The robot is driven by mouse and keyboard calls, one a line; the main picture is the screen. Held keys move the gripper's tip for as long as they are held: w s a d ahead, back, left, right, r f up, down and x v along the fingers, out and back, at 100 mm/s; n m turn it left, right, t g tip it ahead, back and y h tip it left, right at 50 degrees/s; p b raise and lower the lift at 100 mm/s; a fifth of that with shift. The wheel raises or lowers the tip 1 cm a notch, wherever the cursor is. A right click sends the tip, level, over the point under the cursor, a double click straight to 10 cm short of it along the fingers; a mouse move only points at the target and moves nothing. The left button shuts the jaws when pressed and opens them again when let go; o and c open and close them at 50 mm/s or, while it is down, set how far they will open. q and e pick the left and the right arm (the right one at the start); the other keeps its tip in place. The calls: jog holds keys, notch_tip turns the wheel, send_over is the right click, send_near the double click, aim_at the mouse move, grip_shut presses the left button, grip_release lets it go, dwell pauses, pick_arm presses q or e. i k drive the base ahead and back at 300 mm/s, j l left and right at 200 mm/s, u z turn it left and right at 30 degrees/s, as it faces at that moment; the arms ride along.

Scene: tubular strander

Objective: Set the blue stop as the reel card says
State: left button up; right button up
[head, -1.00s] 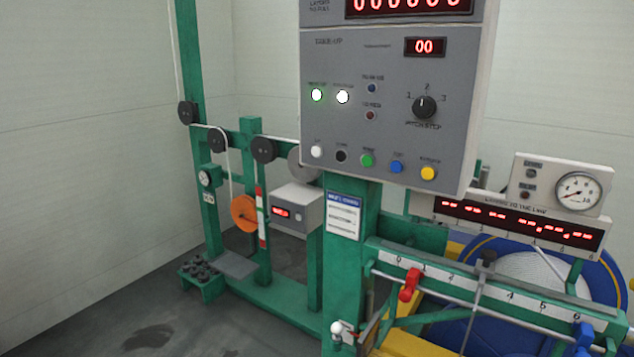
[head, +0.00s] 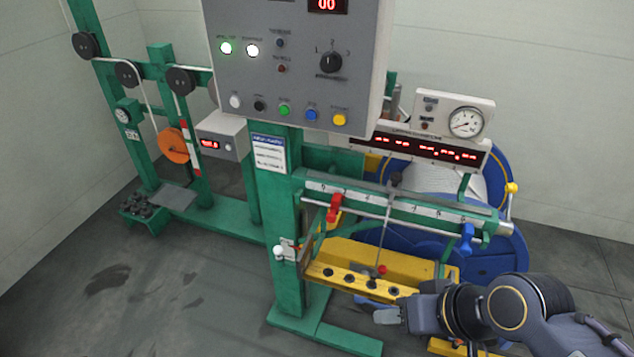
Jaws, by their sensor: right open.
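The blue stop (head: 466,239) hangs on the rail near the right end of the numbered scale (head: 395,200). A red stop (head: 334,208) sits on the same rail near the scale's left end. A white card with a blue header (head: 268,155) is fixed to the green post; its text is too small to read, and I cannot tell if it is the reel card. My right gripper (head: 377,307) is open and empty, below and left of the blue stop, in front of the yellow beam. My left gripper is out of view.
A grey control panel (head: 300,75) with a knob and coloured buttons stands above the rail.

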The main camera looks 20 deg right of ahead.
aim_at(466, 232)
jog(key=z, duration=1.65)
